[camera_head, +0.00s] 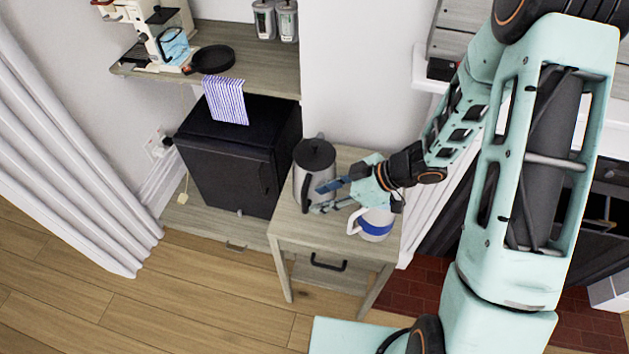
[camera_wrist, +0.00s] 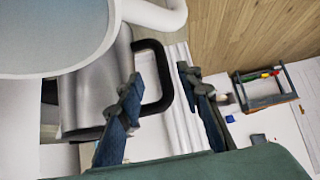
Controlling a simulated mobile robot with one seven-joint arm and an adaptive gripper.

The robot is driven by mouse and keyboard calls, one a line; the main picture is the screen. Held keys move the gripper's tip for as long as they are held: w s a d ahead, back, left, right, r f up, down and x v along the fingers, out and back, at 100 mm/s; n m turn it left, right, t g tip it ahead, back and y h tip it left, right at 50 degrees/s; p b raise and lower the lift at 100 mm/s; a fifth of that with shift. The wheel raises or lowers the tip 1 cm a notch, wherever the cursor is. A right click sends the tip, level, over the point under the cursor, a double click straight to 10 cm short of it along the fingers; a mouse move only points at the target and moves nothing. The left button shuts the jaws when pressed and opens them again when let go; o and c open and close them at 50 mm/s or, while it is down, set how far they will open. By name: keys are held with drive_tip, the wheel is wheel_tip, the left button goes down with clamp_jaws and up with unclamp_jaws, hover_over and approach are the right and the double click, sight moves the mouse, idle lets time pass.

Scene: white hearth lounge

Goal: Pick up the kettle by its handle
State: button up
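The kettle (camera_head: 321,176) stands upright on the small wooden side table. It has a grey metal body, a black lid and a black handle (camera_head: 308,188) on its near side. In the wrist view the black handle (camera_wrist: 165,82) shows as a loop beside the kettle's metal body (camera_wrist: 98,88). My gripper (camera_head: 317,198) is open beside the handle. In the wrist view my gripper (camera_wrist: 160,82) has its two fingers apart, with the handle's outer bar appearing between them. I cannot tell whether either finger touches it.
A white mug with a blue band (camera_head: 374,226) stands on the side table (camera_head: 283,229) close under my gripper; its rim (camera_wrist: 113,30) fills the wrist view's upper left. A black mini fridge (camera_head: 229,163) stands left of the table. A wooden shelf (camera_head: 262,61) is above it.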

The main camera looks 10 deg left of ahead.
sight(304, 203)
drive_tip(key=b+x, duration=0.1)
drive_tip(key=x, duration=0.5)
drive_tip(key=shift+s+a, duration=0.15)
drive_tip(key=shift+a, duration=0.2)
drive_tip(key=shift+c, duration=0.2)
clamp_jaws()
drive_tip(key=shift+r, duration=0.1)
